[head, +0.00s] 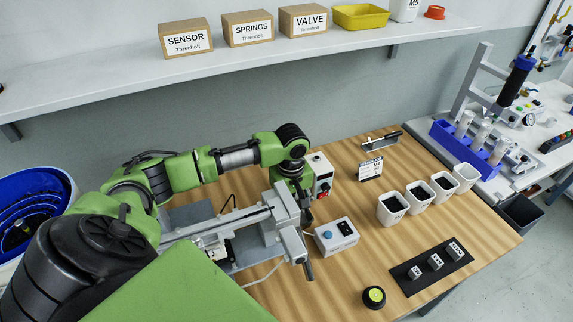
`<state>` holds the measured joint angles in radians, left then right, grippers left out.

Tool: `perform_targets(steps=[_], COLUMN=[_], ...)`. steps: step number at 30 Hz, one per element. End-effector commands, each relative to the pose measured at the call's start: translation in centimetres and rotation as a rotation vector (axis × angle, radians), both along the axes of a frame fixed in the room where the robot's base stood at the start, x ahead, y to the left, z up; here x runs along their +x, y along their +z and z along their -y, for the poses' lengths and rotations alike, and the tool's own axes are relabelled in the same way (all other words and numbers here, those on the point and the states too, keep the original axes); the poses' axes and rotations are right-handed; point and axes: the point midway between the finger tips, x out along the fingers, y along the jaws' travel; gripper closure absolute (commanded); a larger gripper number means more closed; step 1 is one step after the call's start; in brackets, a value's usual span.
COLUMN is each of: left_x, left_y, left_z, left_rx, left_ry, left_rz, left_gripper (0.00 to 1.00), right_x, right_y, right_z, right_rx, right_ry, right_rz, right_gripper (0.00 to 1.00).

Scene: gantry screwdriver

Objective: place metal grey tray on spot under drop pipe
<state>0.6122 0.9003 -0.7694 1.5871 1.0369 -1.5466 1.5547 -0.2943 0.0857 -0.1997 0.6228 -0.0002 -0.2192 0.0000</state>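My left arm reaches in from the left, and its wrist is bent down over the gantry machine (283,212). My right gripper is out of the picture. A flat grey metal piece with a dark bar (381,140) lies at the back of the wooden table; I cannot tell whether it is the tray. Grey plates (192,213) lie under and behind the gantry, partly covered by my arm. I cannot make out the drop pipe or the spot under it.
A control box (336,236) stands right of the gantry, with a red-button box (320,175) behind. Several white cups (392,209) line the table's right side. A black mat (432,266) with metal blocks and a yellow-topped button (374,297) are in front.

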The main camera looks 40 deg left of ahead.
Motion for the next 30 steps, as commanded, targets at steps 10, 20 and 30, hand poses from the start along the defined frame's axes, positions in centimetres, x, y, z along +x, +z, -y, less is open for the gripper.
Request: perform_targets(steps=[10,20,30], left_x=[-0.1,0.0,0.0], left_y=[-3.7,-4.3,-4.5], left_z=[0.0,0.0,0.0], left_rx=[0.001,0.0,0.001], left_ry=[0.0,-0.001,-0.001], left_rz=[-0.002,0.0,0.0], left_gripper=[0.62,0.62,0.23], right_x=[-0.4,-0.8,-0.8], right_y=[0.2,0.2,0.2], right_z=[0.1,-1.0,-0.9], right_rx=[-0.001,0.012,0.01], right_ry=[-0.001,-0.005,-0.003], right_rz=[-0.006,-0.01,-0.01], right_gripper=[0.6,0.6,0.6])
